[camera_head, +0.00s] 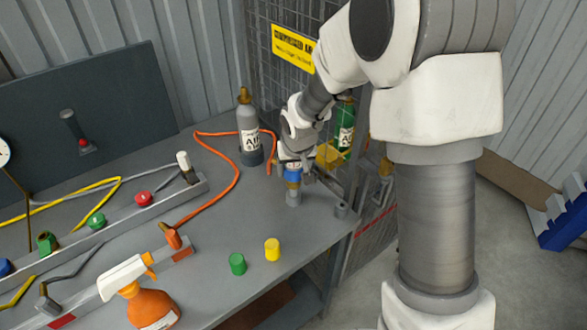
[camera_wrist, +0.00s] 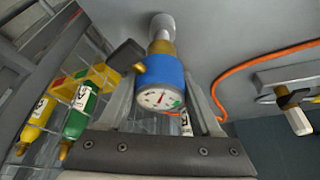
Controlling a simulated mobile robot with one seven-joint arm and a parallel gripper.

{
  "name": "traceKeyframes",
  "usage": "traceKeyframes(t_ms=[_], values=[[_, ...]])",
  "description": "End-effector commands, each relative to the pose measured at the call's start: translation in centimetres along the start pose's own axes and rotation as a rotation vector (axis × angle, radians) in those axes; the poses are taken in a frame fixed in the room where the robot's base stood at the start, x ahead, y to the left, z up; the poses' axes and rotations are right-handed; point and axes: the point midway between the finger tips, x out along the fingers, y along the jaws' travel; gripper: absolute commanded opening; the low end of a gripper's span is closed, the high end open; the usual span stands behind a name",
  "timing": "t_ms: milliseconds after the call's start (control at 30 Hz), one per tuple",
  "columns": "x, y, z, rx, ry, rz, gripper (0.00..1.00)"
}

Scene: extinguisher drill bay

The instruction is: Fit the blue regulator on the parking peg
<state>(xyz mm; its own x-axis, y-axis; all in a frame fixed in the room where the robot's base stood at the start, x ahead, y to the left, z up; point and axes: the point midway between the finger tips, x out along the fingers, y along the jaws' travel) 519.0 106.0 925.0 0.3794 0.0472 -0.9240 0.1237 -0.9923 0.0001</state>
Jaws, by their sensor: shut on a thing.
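The blue regulator (camera_head: 293,171) is between the fingers of my gripper (camera_head: 294,165), low over the bench near its right corner. In the wrist view the regulator (camera_wrist: 162,76) shows a blue body, a white dial facing the camera, and brass fittings. My gripper (camera_wrist: 162,98) is shut on its body from both sides. A grey upright post, seemingly the parking peg (camera_head: 294,197), stands directly below the regulator. In the wrist view the peg (camera_wrist: 162,22) lines up with the regulator's brass end. They look touching or nearly so; I cannot tell how far they overlap.
A short grey stub (camera_head: 342,209) stands at the bench's right edge. A grey AIR cylinder (camera_head: 250,140) and an orange hose (camera_head: 235,178) are behind and left. Green (camera_head: 238,264) and yellow (camera_head: 272,249) caps and a spray bottle (camera_head: 152,304) stand in front. A mesh cage is behind.

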Motion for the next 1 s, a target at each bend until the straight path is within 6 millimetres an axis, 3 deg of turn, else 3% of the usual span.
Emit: traceKeyframes(t_ms=[567,1000], values=[[0.0,0.0,-0.1,0.0,0.003,-0.001,0.07],[1.1,0.0,0.4,0.0,0.003,-0.001,0.07]])
